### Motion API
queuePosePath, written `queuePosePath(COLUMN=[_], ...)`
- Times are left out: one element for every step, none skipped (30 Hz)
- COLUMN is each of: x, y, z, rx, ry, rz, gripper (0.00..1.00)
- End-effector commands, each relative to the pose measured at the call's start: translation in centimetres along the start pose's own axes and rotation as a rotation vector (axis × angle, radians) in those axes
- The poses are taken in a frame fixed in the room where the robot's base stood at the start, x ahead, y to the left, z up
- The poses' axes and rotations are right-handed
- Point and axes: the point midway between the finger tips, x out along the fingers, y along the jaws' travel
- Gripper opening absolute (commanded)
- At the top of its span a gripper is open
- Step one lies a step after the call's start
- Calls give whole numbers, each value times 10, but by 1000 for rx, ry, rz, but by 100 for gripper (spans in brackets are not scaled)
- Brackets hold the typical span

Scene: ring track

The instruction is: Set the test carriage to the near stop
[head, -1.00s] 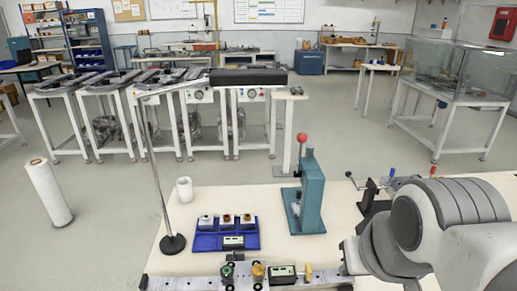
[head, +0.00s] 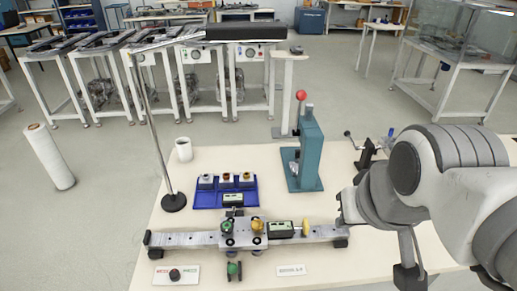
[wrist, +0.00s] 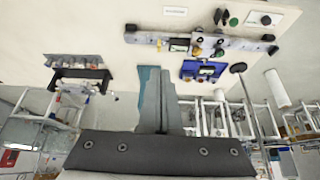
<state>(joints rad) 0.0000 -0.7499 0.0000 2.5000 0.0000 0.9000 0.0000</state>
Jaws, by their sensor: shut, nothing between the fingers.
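A metal rail (head: 190,240) lies across the front of the bench, with a dark block at each end. A grey carriage (head: 241,236) sits on it left of its middle, with a green knob (head: 227,227) and a yellow knob (head: 257,227) on top. A small meter (head: 280,230) and a yellow piece (head: 305,228) are on the rail to its right. I cannot tell which part is the near stop. In the wrist view, the rail (wrist: 235,42) runs along the top, upside down. My gripper (wrist: 158,72) is shut and empty, apart from the rail. My arm hides it in the head view.
A teal press (head: 308,150) with a red ball stands behind the rail. A blue tray (head: 210,200), a white cup (head: 184,150) and a pole base (head: 174,202) stand behind left. A switch panel (head: 175,274) and a label card (head: 290,270) lie in front.

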Motion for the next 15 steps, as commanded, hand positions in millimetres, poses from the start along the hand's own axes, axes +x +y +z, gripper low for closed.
queuePosePath(x=[0,0,0,0,0,0,0,0,0,0,0,0,0,0,0], y=[0,0,0,0,0,0,0,0,0,0,0,0,0,0,0], z=[0,0,0,0,0,0,0,0,0,0,0,0,-1,-2,-5], rx=[0,0,0,0,0,0,0,0,0,0,0,-2,-7,-15,-32], ry=[0,0,0,0,0,0,0,0,0,0,0,-1,-2,-5,-12], rz=[0,0,0,0,0,0,0,0,0,0,0,0,1,2,5], gripper=[0,0,0,0,0,0,0,0,0,0,4,11,16,22,29])
